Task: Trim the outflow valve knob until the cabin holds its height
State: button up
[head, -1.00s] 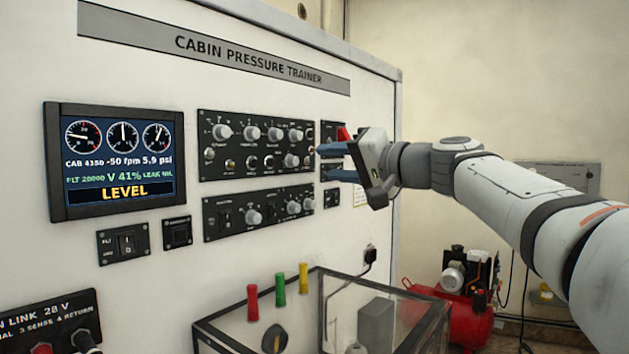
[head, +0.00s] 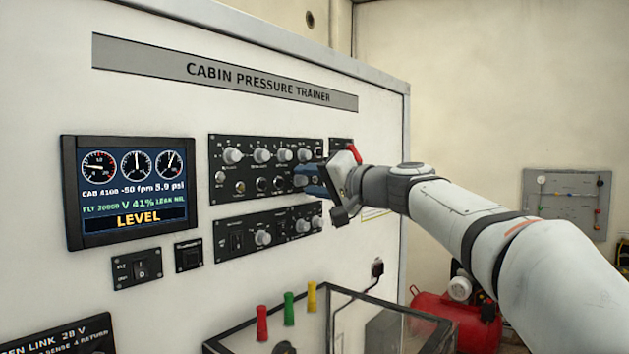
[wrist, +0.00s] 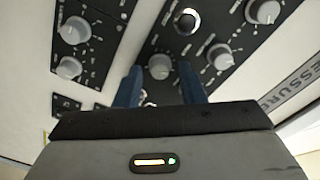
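The trainer's display (head: 130,192) shows three round gauges, green text with V 41%, a rate of -50 fpm, 5.9 psi and the yellow word LEVEL. The cabin figure is small and seems to read about 4100. My gripper (head: 303,181) is at the lower right of the upper black knob panel (head: 222,160). In the wrist view its two blue fingers are apart, with a grey knob (wrist: 160,66) in the gap between their tips. The knob looks narrower than the gap, and neither finger visibly touches it. I cannot read its label.
A lower panel (head: 284,236) with more knobs sits just below my gripper. Other knobs (wrist: 220,56) are close beside the fingers. A clear-sided case (head: 345,318) with red, green and yellow handles stands below. A red compressor (head: 455,318) is at the right.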

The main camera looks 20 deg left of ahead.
grip_shut()
jog(key=shift+f, duration=0.1)
jog(key=shift+b, duration=0.35)
jog(key=shift+f+b, duration=0.15)
jog(key=shift+b, duration=0.3)
jog(key=shift+n+b, duration=0.45)
jog(key=shift+n, duration=0.05)
jog(key=shift+r, duration=0.2)
jog(key=shift+o, duration=0.7)
grip_release()
